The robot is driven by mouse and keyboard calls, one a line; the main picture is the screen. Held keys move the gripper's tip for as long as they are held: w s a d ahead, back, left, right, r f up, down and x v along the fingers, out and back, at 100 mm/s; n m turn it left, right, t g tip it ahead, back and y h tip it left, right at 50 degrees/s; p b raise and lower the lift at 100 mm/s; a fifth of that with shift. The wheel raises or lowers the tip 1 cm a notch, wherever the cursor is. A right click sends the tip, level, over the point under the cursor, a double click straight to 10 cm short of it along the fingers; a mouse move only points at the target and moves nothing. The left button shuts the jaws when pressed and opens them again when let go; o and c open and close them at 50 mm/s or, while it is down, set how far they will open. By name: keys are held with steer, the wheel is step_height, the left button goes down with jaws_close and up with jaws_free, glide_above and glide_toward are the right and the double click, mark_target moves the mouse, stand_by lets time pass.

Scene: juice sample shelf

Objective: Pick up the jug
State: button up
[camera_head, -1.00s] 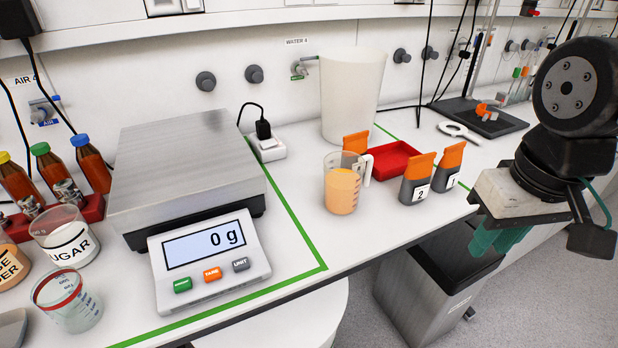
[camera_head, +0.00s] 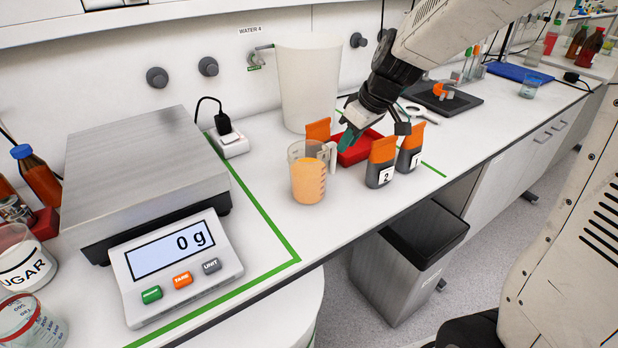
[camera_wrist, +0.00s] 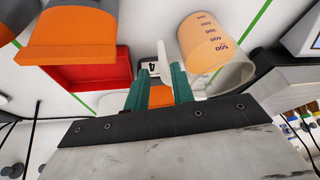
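The jug (camera_head: 308,180) is a clear measuring jug with orange juice in it, standing upright on the white bench. Its handle is on its right side. In the wrist view the jug (camera_wrist: 210,48) is at upper right, with its pale handle (camera_wrist: 163,62) reaching into the space between the fingertips. My gripper (camera_head: 346,140) is just right of the jug, by the handle. In the wrist view the green fingers of my gripper (camera_wrist: 163,82) are apart, with a gap on both sides of the handle. I cannot tell how deep the handle sits between them.
A red tray (camera_head: 358,152) lies behind the gripper. Orange-topped containers labelled 2 (camera_head: 380,162) and 1 (camera_head: 411,148) stand close on the right. A tall white container (camera_head: 308,82) stands behind the jug. A scale (camera_head: 148,180) reading 0 g is at left. The bench's front edge is near.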

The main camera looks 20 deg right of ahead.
steer(key=x, duration=0.6)
steer(key=shift+w+a+f, duration=0.2)
steer(key=shift+a+f, duration=0.1)
jaws_close()
